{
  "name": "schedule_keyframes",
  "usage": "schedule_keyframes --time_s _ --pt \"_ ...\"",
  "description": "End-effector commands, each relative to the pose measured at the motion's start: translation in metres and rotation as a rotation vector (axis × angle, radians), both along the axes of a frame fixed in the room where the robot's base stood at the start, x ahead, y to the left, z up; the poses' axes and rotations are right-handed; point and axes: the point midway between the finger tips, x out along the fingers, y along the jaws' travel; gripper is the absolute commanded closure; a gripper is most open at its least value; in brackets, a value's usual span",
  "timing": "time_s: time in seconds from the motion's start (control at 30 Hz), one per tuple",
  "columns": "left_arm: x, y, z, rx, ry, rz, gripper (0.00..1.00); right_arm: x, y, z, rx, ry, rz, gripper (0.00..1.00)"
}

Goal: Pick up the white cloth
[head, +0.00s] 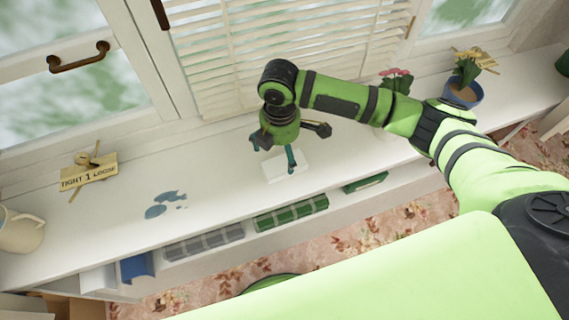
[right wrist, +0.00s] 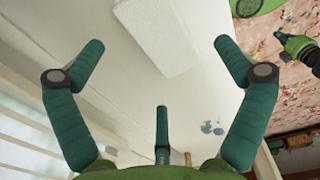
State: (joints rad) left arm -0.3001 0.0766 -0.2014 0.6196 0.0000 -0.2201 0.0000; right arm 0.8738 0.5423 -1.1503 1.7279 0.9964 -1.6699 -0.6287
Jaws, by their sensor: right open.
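The white cloth (head: 285,166) is a small folded white block lying flat on the white window sill. In the right wrist view the cloth (right wrist: 160,35) lies at the top, beyond the gap between the fingers. My right gripper (head: 287,152) is above the sill at the cloth, its teal fingers pointing down. One finger partly hides the cloth in the head view. In the right wrist view the right gripper (right wrist: 160,65) is open and empty, its three fingers spread. What looks like part of my left gripper (right wrist: 298,48) shows small at the right; its fingers are unclear.
Blue-grey puddles (head: 157,207) lie on the sill to the left. Further left are a wooden sign (head: 88,174) and a cream mug (head: 20,232). A potted plant (head: 463,92) stands right. Slatted blinds (head: 285,50) rise behind. Books (head: 290,213) fill the shelf below.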

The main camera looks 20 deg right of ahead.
Motion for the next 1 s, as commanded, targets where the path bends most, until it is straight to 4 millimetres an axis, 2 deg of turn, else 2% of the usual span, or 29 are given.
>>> schedule_keyframes --time_s 0.17,0.3,0.6,0.63,0.73,1.0 --pt "0.0 0.0 0.012 0.0 0.0 0.0 1.0 0.002 -0.002 -0.024 -0.001 0.004 -0.002 0.0" --pt "0.0 0.0 0.013 0.001 -0.001 0.0 1.0 0.002 -0.001 -0.043 0.0 0.0 -0.001 0.0" --pt "0.001 0.002 0.013 0.003 -0.002 0.0 1.0 0.003 -0.002 -0.049 0.001 -0.002 0.0 0.0" --pt "0.001 0.002 0.013 0.003 -0.001 0.0 1.0 0.003 -0.001 -0.049 0.001 -0.002 0.0 0.08" --pt "0.001 0.003 0.013 0.004 -0.001 0.0 1.0 0.003 -0.001 -0.049 0.001 -0.002 0.0 0.48" --pt "0.001 0.003 0.013 0.004 -0.001 0.0 1.0 0.002 -0.002 -0.049 0.001 -0.001 0.0 0.51"
